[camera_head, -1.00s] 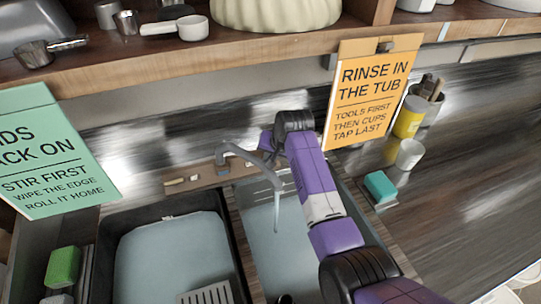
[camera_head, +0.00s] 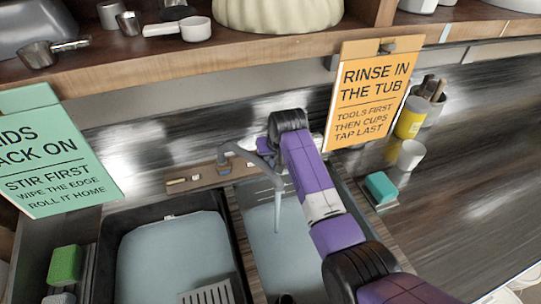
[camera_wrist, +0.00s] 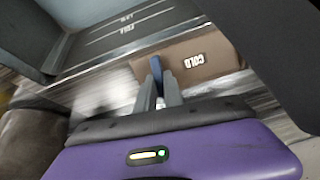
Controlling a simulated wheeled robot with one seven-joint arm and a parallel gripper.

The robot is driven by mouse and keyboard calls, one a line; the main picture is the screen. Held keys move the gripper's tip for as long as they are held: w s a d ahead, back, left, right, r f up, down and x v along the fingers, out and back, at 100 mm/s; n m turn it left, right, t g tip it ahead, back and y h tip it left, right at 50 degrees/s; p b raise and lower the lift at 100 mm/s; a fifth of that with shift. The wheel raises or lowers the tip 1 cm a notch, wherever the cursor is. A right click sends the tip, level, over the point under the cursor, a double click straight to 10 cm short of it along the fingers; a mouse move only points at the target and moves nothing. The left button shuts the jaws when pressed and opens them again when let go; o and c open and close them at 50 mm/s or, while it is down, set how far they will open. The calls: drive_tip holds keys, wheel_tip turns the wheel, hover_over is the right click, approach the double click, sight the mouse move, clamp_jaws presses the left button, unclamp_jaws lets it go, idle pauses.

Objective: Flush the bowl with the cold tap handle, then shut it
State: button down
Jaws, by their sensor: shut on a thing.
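The cold tap handle (camera_wrist: 156,66) is a narrow blue lever in the wrist view, beside a brown plate marked COLD (camera_wrist: 201,62). My gripper (camera_wrist: 160,88) is shut on this lever, with a grey finger on each side. In the head view my wrist hides most of the handle and my fingers. The grey tap spout (camera_head: 256,162) arches over the right basin (camera_head: 256,222). A thin stream of water (camera_head: 277,215) falls from it. I cannot make out the bowl; only a dark shape shows at the bottom edge below the stream.
A left tub (camera_head: 172,255) holds bluish water and a slotted grey piece. An orange sign (camera_head: 372,92) hangs close right of my arm. A shelf (camera_head: 250,48) runs above. A teal sponge (camera_head: 380,187) and white cup (camera_head: 411,154) stand right.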

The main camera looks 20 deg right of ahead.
drive_tip(key=c, duration=1.5)
unclamp_jaws()
drive_tip(key=shift+o, duration=0.2)
drive_tip(key=b+v, duration=0.1)
drive_tip(key=v, duration=0.7)
drive_tip(key=shift+w+f, duration=0.1)
